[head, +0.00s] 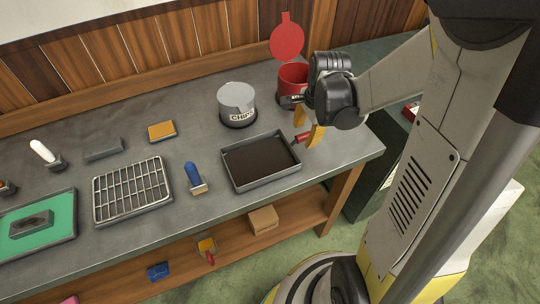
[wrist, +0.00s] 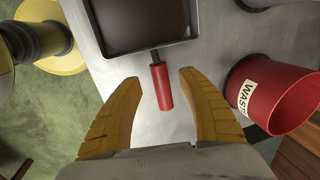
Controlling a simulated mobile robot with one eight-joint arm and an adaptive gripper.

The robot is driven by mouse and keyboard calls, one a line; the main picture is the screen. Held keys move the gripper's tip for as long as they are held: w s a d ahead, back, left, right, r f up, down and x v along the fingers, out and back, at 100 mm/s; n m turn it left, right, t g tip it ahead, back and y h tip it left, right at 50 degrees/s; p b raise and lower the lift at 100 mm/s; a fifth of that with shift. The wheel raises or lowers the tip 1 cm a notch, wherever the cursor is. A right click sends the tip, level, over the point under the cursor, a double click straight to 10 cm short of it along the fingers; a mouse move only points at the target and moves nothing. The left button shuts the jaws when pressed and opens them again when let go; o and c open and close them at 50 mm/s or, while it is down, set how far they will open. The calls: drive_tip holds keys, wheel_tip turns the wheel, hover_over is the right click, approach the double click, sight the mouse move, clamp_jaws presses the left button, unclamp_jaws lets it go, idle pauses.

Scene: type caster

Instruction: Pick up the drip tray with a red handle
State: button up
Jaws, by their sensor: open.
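The drip tray (head: 239,177) is a shallow grey rectangular tray with a dark brown inside, flat near the right end of the bench. Its red handle (head: 301,137) sticks out from the right side. In the wrist view the tray (wrist: 188,41) is at the top and the red handle (wrist: 162,86) points down toward my gripper. My gripper (wrist: 158,77) is open and empty, with a yellow finger on each side of the handle in the picture, apart from it. In the head view my gripper (head: 309,125) is at the handle's end, partly covering that area.
A red waste bin (wrist: 285,95) with a raised lid (head: 286,37) stands close behind my gripper. A grey "CHIPS" tin (head: 238,106) stands behind the tray. A blue-handled brush (head: 194,178) and a wire rack (head: 132,190) lie left of it. The bench ends just right of the gripper.

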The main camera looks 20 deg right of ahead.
sight(304, 135)
drive_tip(key=f, duration=0.1)
drive_tip(key=f+b, duration=0.1)
drive_tip(key=f, duration=0.1)
drive_tip(key=shift+w+f, duration=0.1)
drive_tip(key=shift+w, duration=0.25)
drive_tip(key=shift+c, duration=0.4)
clamp_jaws()
drive_tip(key=shift+r, duration=0.2)
